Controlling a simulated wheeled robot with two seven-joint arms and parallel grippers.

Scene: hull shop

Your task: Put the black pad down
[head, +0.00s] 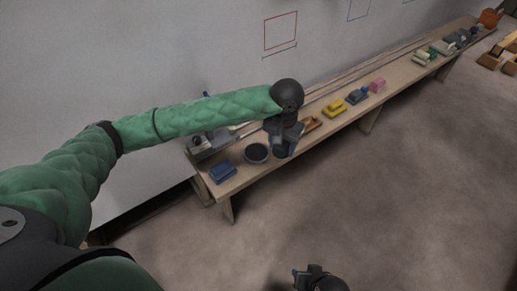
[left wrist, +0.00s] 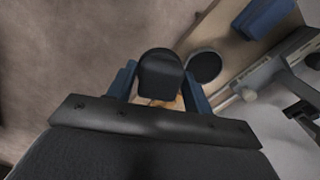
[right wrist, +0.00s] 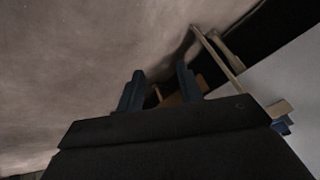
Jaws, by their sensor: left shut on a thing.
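The black pad (left wrist: 160,75) shows in the left wrist view as a dark, rounded block between the two blue fingers of my left gripper (left wrist: 159,92). The gripper is shut on it. In the head view my left gripper (head: 284,146) is over the near part of the long wooden bench (head: 238,180), with the pad's dark lower end (head: 279,152) just showing. I cannot tell whether the pad touches the bench. My right gripper (right wrist: 159,84) has its blue fingers apart with nothing seen between them. In the head view it is low, away from the bench.
A round dark dish (head: 256,153) stands just left of the left gripper, and a blue block (head: 222,172) lies near the bench's end. A grey tool (head: 208,145) lies behind. A wooden tray (head: 312,124), yellow block (head: 333,107) and pink block (head: 377,86) stand farther right.

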